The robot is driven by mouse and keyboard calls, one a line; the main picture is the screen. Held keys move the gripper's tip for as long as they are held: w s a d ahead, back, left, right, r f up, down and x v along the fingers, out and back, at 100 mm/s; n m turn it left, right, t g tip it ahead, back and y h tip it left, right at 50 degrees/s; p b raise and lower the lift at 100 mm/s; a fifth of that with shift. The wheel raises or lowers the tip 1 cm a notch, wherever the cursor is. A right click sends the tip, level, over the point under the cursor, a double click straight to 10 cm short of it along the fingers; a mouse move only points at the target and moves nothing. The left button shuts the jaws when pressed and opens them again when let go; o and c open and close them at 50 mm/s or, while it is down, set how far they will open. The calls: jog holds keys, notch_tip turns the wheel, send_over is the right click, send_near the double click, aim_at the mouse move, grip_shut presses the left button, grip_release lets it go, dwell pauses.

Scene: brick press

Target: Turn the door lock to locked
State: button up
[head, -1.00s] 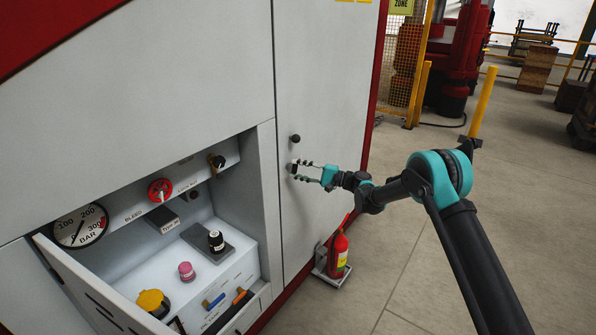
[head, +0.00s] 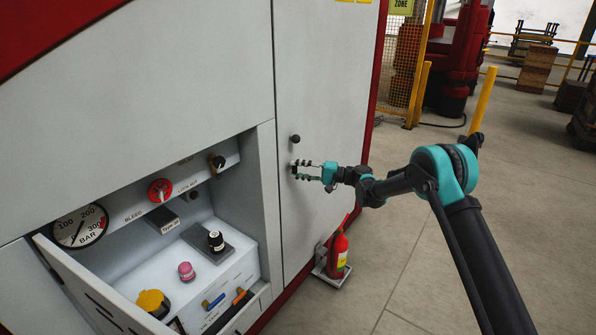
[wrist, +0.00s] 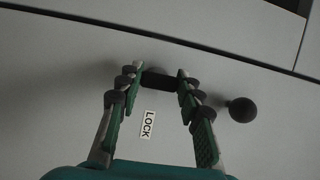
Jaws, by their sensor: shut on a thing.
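The door lock is a small dark knob (wrist: 160,80) on the pale grey cabinet door (head: 325,90), and a LOCK label (wrist: 148,124) shows beside it in the wrist view. My gripper (head: 297,169) reaches the door from the right in the head view. In the wrist view my gripper (wrist: 158,78) has its fingertips on either side of the dark knob and is shut on it. The fingers hide much of the knob in the head view, so its exact turn is hard to tell.
A round black door knob (head: 295,139) sits just above the lock. Left of the door is a recessed panel with a gauge (head: 80,226) and a red knob (head: 160,190). A fire extinguisher (head: 338,252) stands on the floor below. Open floor lies to the right.

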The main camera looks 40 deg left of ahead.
jog(key=o, duration=1.2)
jog(key=shift+c, duration=0.2)
jog(key=v, duration=1.2)
